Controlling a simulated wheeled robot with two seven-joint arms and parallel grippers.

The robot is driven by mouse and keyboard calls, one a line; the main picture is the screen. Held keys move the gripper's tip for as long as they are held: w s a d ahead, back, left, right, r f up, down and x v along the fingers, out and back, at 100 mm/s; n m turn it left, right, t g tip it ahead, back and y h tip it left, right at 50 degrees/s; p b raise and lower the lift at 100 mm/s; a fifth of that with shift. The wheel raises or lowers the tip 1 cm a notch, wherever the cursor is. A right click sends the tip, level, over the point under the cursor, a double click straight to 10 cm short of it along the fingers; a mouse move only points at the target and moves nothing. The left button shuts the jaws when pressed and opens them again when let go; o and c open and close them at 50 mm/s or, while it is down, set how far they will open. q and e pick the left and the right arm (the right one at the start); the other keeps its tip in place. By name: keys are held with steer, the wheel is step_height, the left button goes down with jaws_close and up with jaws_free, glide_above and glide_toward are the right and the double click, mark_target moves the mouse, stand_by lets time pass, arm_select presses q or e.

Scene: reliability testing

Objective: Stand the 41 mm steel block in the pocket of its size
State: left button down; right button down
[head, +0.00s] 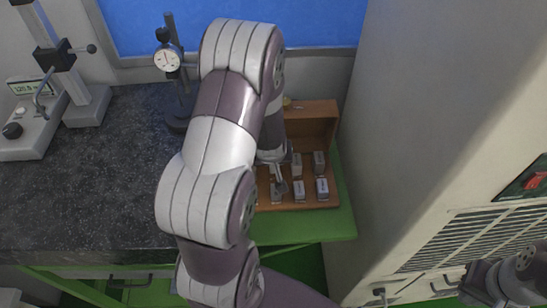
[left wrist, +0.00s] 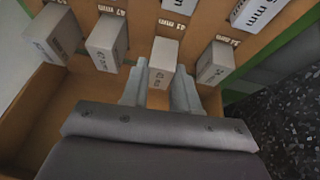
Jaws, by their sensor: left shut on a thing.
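My left gripper (left wrist: 161,82) is shut on a pale steel block (left wrist: 163,55), one finger on each side of it. The block is in line with the printed 41 mm label (left wrist: 168,25) of the wooden case (head: 328,205). Its lower end is hidden, so I cannot tell whether it is fully seated. In the head view my left arm reaches down over the case, and the gripper (head: 276,180) shows small at the front left block. My right gripper (head: 478,287) is at the bottom right corner, away from the case; its jaws are unclear.
Other steel blocks stand close on both sides, one at the left (left wrist: 106,45) and one at the right (left wrist: 215,62). A dial gauge stand (head: 168,60) and a measuring device (head: 30,125) are on the dark worktop (head: 90,190). A cabinet (head: 430,130) rises to the right.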

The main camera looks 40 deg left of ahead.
arm_select(q)
steer(key=shift+s+d+r, duration=0.15)
steer(key=shift+s+r, duration=0.1)
steer(key=shift+s, duration=0.1)
steer(key=shift+w+f, duration=0.25)
steer(key=shift+w, duration=0.05)
steer(key=shift+s+f, duration=0.15)
steer(key=shift+f+b, duration=0.15)
steer(key=shift+b, duration=0.15)
steer(key=shift+f, duration=0.2)
steer(key=c, duration=0.8)
jaws_free()
steer(key=shift+r, duration=0.1)
